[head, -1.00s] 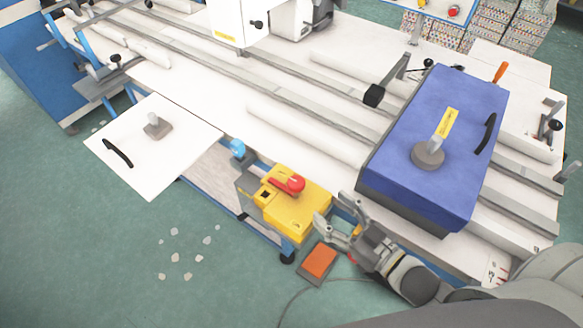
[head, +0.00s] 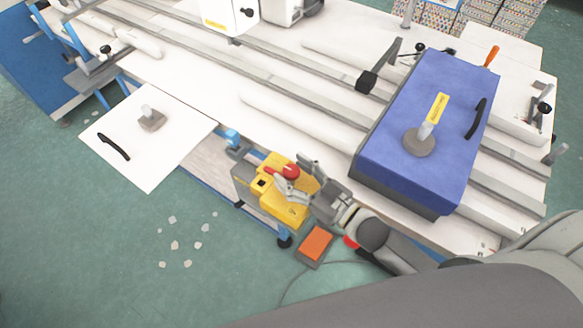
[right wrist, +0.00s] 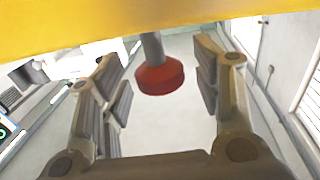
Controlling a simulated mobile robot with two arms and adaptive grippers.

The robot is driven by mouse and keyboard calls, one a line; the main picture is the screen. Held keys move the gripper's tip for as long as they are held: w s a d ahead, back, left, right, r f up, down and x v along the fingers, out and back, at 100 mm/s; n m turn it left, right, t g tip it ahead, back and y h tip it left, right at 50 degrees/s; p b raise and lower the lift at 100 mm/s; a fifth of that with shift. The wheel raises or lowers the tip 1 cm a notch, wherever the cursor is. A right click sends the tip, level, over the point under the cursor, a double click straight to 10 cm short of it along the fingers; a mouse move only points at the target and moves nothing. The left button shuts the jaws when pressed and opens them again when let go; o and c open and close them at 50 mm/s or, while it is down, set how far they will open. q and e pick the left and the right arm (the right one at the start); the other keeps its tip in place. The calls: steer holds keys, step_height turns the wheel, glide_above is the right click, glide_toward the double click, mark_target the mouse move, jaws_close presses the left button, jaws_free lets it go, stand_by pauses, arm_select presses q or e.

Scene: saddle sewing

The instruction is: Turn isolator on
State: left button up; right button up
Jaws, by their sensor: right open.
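The isolator is a yellow box (head: 290,207) on the front edge of the machine table, with a red handle (head: 289,171) on top. My right gripper (head: 296,175) is open over the box, its fingertips at the red handle. In the right wrist view the red handle (right wrist: 160,78) hangs on a grey stem from the yellow box (right wrist: 120,22). It sits between the two spread fingers (right wrist: 158,62), with a gap on each side. My left gripper is not in view.
A blue block (head: 425,130) with a black handle lies on the white table to the right. A white board (head: 150,165) juts out at left. An orange pedal (head: 316,243) with a cable lies below the isolator. Pale scraps (head: 175,245) lie on open floor.

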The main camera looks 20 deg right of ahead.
steer(key=shift+w+a, duration=0.2)
steer(key=shift+w, duration=0.2)
jaws_close()
